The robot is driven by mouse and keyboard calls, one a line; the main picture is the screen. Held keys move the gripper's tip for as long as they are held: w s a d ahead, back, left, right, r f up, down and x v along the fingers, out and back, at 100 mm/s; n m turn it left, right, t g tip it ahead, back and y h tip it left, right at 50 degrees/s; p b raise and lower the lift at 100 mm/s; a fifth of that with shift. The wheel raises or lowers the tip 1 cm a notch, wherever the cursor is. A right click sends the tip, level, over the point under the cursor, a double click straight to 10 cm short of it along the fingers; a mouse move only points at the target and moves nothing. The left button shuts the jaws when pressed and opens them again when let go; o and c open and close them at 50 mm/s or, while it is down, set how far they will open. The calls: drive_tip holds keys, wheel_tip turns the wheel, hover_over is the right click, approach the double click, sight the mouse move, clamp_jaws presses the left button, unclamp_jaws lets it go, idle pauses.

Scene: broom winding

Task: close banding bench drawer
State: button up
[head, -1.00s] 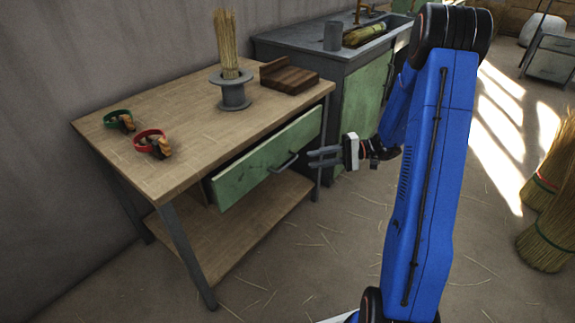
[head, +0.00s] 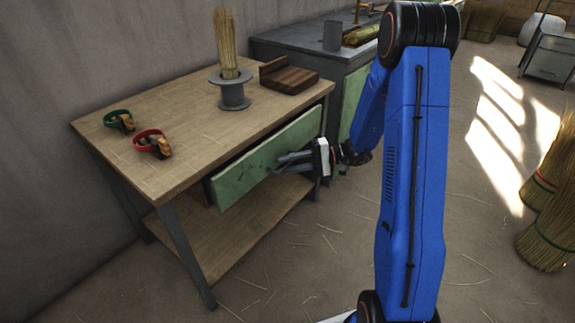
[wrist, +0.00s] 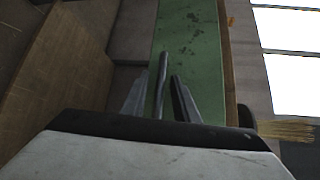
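The banding bench (head: 185,112) has a wooden top. Its green drawer (head: 240,180) stands partly out, with a dark gap under the top along its left part. The green drawer front also fills the middle of the wrist view (wrist: 190,40). My gripper (head: 280,163) is at the right half of the drawer front, where the handle is, and largely hides the handle. In the wrist view my fingers (wrist: 160,100) are spread apart close to the front, with a grey bar, seemingly the handle (wrist: 163,72), between them. I cannot tell whether they touch it.
On the bench top are a grey spool with upright straw (head: 232,92), a wooden block (head: 290,80), and green (head: 117,118) and red (head: 150,143) banded items. A lower shelf (head: 240,225) lies under the drawer. A grey-green cabinet (head: 300,42) stands behind. Straw bundles (head: 550,225) stand right.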

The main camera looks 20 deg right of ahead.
sight(278, 166)
drive_tip(key=shift+c, duration=0.6)
clamp_jaws()
drive_tip(key=w+a, duration=0.2)
drive_tip(key=w, duration=0.1)
drive_tip(key=shift+w+a, duration=0.2)
drive_tip(key=shift+a, duration=0.05)
drive_tip(key=shift+w, duration=0.1)
drive_tip(key=shift+o, duration=0.6)
unclamp_jaws()
drive_tip(key=shift+r, duration=0.1)
